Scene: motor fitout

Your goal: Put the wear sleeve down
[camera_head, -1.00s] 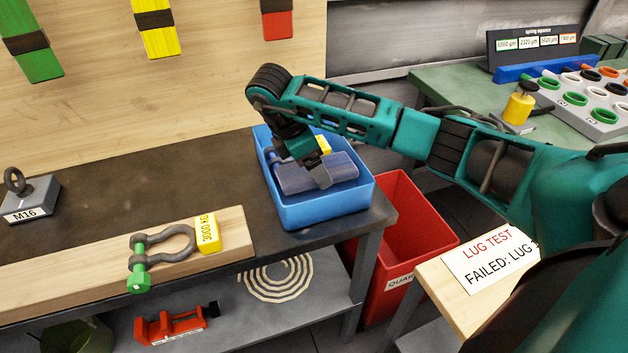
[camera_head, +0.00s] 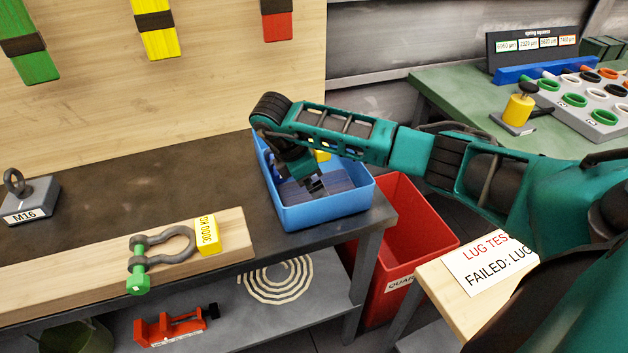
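The wear sleeve (camera_head: 339,180) appears as a dark blue-purple piece low inside the blue bin (camera_head: 325,212), partly hidden by my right gripper and the bin's front wall. My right gripper (camera_head: 316,186) reaches down into the bin from above, its fingertips at the sleeve. Whether the fingers are closed on the sleeve or apart from it cannot be made out. A small yellow patch (camera_head: 322,156) shows behind the gripper in the bin. My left gripper is not in view.
A shackle (camera_head: 165,248) with a yellow tag lies on a wooden board left of the bin. A block marked M16 (camera_head: 32,200) stands at far left. A red bin (camera_head: 418,235) is below right. The dark bench top (camera_head: 130,170) is clear between.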

